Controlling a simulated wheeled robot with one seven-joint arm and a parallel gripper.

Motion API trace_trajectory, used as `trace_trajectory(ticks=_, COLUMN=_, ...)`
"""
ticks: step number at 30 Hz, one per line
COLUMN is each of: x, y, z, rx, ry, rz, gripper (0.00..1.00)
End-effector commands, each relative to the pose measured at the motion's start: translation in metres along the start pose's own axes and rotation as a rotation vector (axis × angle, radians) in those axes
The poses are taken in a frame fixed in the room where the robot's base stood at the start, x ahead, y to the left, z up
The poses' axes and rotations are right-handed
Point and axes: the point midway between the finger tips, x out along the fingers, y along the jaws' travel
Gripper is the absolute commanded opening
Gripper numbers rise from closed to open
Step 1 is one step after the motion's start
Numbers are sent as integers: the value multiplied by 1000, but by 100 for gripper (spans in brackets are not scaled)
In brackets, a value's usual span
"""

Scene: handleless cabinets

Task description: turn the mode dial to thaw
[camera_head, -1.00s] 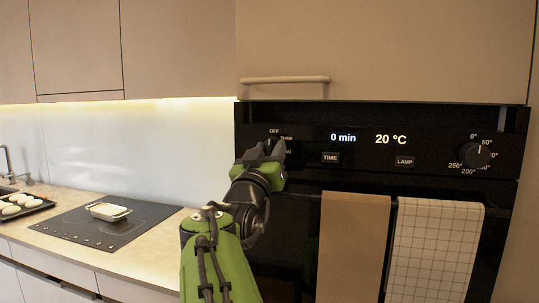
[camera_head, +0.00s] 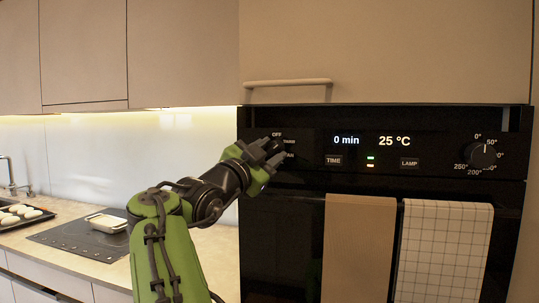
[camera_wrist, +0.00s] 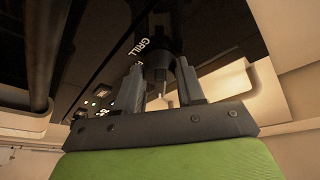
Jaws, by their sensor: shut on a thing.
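The mode dial (camera_wrist: 158,62) is a dark round knob on the black oven panel, at the panel's left end. My gripper (camera_head: 270,150) is at that dial and hides most of it in the head view. In the wrist view my gripper (camera_wrist: 160,80) has one finger on each side of the knob and is shut on it. The label OFF and parts of other labels, one ending in AN, show around the gripper in the head view. GRILL reads beside the knob in the wrist view. The dial's pointer cannot be made out.
The panel display (camera_head: 372,141) reads 0 min and 25 °C, with two small lights lit below it. A temperature dial (camera_head: 482,155) is at the right. A brown towel (camera_head: 357,245) and a checked towel (camera_head: 443,250) hang below.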

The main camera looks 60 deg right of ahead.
Motion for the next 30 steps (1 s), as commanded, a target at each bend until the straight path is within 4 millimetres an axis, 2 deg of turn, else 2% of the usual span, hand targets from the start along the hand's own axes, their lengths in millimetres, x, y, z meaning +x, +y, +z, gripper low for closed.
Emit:
trace_trajectory(ticks=12, x=0, y=-1, z=0, rx=155, ry=-10, rz=66, gripper=8)
trace_trajectory(ticks=28, x=0, y=-1, z=0, rx=173, ry=-12, rz=73, gripper=8)
trace_trajectory(ticks=29, x=0, y=-1, z=0, rx=172, ry=-12, rz=73, gripper=43)
trace_trajectory(ticks=30, x=0, y=-1, z=0, rx=172, ry=-11, rz=73, gripper=49)
